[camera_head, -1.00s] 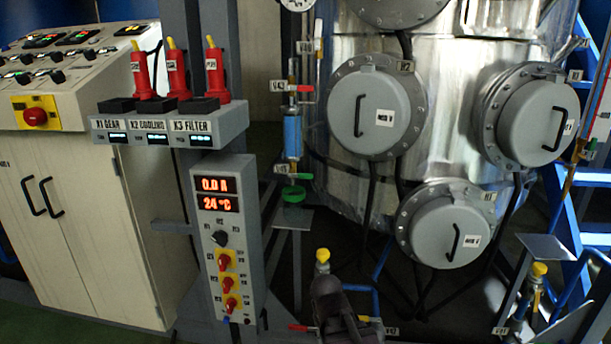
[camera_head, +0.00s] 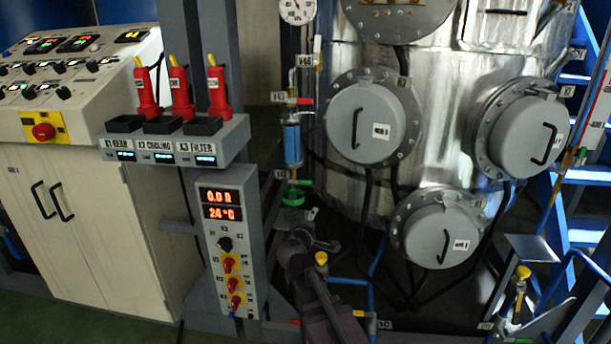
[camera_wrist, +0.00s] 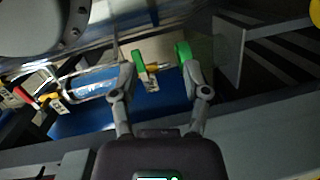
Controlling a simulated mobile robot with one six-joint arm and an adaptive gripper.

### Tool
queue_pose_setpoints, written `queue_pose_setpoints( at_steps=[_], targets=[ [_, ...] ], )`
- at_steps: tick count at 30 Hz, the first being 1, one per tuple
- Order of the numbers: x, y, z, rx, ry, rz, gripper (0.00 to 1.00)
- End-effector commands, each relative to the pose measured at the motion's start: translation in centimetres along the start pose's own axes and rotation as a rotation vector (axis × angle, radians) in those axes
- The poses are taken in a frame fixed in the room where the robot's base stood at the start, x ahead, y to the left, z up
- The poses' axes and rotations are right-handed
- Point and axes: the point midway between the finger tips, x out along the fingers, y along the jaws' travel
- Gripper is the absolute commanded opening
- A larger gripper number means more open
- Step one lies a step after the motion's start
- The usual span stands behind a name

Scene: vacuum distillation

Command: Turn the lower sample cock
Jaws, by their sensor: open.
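The lower sample cock (camera_head: 293,182) sits below the blue-filled sight glass (camera_head: 292,143), just above a green ring (camera_head: 293,197). In the wrist view the cock shows as a brass body with a green handle (camera_wrist: 139,62), and the green ring (camera_wrist: 183,54) is to its right. My gripper (camera_wrist: 160,72) is open and empty; its two fingers frame the cock, with the green handle close to the left fingertip. I cannot tell whether they touch. In the head view my dark gripper (camera_head: 300,238) is below and near the green ring, its fingertips hard to make out.
An upper cock with a red handle (camera_head: 305,101) is above the sight glass. The steel vessel (camera_head: 340,190) with round hatches stands to the right. A grey control box (camera_head: 230,250) is at the left. A yellow-capped valve (camera_head: 321,258) is beside my arm. A flat plate (camera_wrist: 228,50) is right of the fingers.

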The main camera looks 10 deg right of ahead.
Motion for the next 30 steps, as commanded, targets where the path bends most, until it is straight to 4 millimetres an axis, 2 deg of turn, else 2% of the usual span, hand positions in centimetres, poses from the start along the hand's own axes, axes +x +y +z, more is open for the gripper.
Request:
queue_pose_setpoints(
  at_steps=[1,3,9,22,30],
  targets=[
    [0.0,1.3,-1.4,-0.040,0.040,0.027,0.60],
    [-0.1,2.1,-2.7,-0.090,0.084,0.059,0.60],
    [-0.5,3.2,-4.8,-0.170,0.156,0.105,0.60],
    [-0.5,3.2,-5.0,-0.180,0.165,0.110,0.60],
    [0.1,3.2,-5.0,-0.179,0.164,0.110,0.60]
  ],
)
